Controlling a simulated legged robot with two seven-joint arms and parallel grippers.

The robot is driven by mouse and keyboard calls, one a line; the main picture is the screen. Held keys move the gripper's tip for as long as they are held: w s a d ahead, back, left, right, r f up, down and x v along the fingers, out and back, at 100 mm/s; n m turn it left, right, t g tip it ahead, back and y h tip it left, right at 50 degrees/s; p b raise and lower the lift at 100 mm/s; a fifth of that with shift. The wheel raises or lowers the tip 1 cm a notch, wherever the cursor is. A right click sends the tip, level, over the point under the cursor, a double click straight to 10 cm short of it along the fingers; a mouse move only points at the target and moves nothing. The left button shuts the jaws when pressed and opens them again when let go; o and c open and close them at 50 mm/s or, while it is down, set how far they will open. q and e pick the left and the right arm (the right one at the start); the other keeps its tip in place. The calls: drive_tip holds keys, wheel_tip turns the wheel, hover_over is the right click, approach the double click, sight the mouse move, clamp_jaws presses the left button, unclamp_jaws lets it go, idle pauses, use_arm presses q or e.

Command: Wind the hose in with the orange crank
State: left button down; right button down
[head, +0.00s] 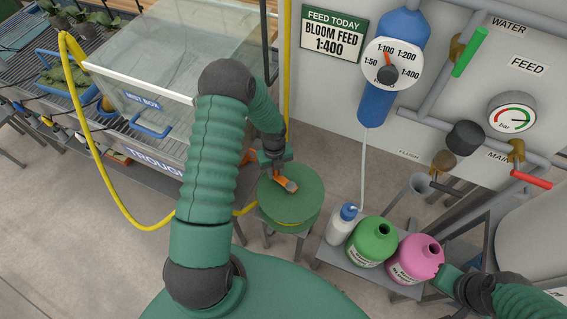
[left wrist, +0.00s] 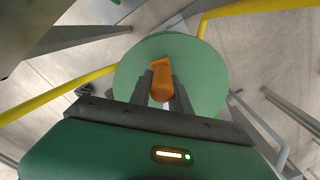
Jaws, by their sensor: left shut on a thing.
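The hose reel is a green drum (head: 302,207) on a grey stand, with a round green top. The orange crank (head: 289,185) is on that top; its handle also shows in the left wrist view (left wrist: 161,84). My left gripper (head: 276,176) is shut on the crank handle, with a dark finger on each side of it in the left wrist view (left wrist: 162,88). The yellow hose (head: 112,195) hangs in a long loop from the left bench to the reel. My right gripper (head: 440,282) is beside the pink bottle, its fingers unclear.
A white-and-blue bottle (head: 343,226), a green bottle (head: 374,240) and a pink bottle (head: 416,257) stand on a low shelf to the right. Pipes and valves line the wall. Floor at left is clear.

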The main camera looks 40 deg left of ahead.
use_arm(q)
drive_tip(key=shift+s, duration=0.35)
drive_tip(key=shift+d, duration=0.1)
drive_tip(key=s+p, duration=0.1)
drive_tip(key=s, duration=0.1)
drive_tip(key=s+d, duration=0.1)
drive_tip(key=s, duration=0.1)
drive_tip(key=shift+s+d+p, duration=0.15)
drive_tip(key=shift+d+p, duration=0.05)
drive_tip(key=shift+p, duration=0.15)
drive_tip(key=shift+d, duration=0.1)
drive_tip(key=s+d, duration=0.1)
drive_tip(key=d, duration=0.1)
drive_tip(key=s+d, duration=0.1)
drive_tip(key=shift+s+d, duration=0.2)
drive_tip(key=shift+d, duration=0.3)
